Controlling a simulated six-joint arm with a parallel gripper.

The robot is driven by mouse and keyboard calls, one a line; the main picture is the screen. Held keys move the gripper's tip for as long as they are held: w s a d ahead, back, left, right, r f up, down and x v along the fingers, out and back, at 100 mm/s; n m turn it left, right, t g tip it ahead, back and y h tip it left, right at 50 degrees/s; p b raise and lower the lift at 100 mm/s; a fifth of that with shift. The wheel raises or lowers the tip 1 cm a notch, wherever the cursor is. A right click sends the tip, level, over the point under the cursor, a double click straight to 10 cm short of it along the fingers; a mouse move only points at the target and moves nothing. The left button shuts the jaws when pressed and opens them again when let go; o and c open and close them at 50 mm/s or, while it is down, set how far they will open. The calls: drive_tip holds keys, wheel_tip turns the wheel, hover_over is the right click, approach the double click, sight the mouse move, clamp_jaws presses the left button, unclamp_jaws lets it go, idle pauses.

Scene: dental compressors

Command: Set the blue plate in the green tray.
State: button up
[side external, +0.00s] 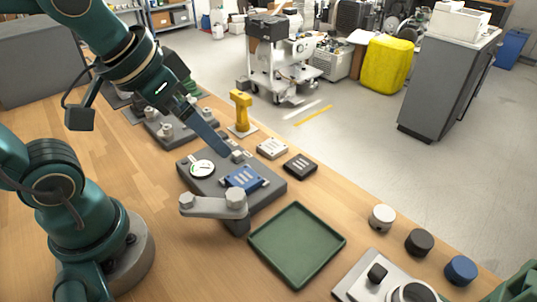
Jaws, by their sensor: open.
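The blue plate (243,178) lies on the dark grey fixture block (270,192), near its right end. The green tray (297,245) is empty and lies flat on the wooden table, in front and to the right of the block. My gripper (226,153) is open, with its long blue-grey fingers reaching down over the back of the block. The fingertips are behind and to the left of the blue plate, apart from it. The far finger is largely hidden.
A dial gauge (202,168) and a grey clamp arm (214,204) flank the plate. A white plate (272,148) and a black plate (300,165) lie behind. A yellow post (240,110) stands further back. White, black and blue knobs (461,269) line the right edge.

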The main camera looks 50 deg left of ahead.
drive_tip(key=w+f+g, duration=0.2)
drive_tip(key=w+f, duration=0.1)
drive_tip(key=w, duration=0.2)
drive_tip(key=g, duration=0.2)
hover_over(243, 178)
drive_tip(key=f, duration=0.5)
drive_tip(key=shift+s, duration=0.25)
drive_tip(key=shift+f, duration=0.25)
drive_tip(key=shift+w+f, duration=0.2)
drive_tip(key=shift+f, duration=2.35)
clamp_jaws()
drive_tip(key=shift+r, duration=0.15)
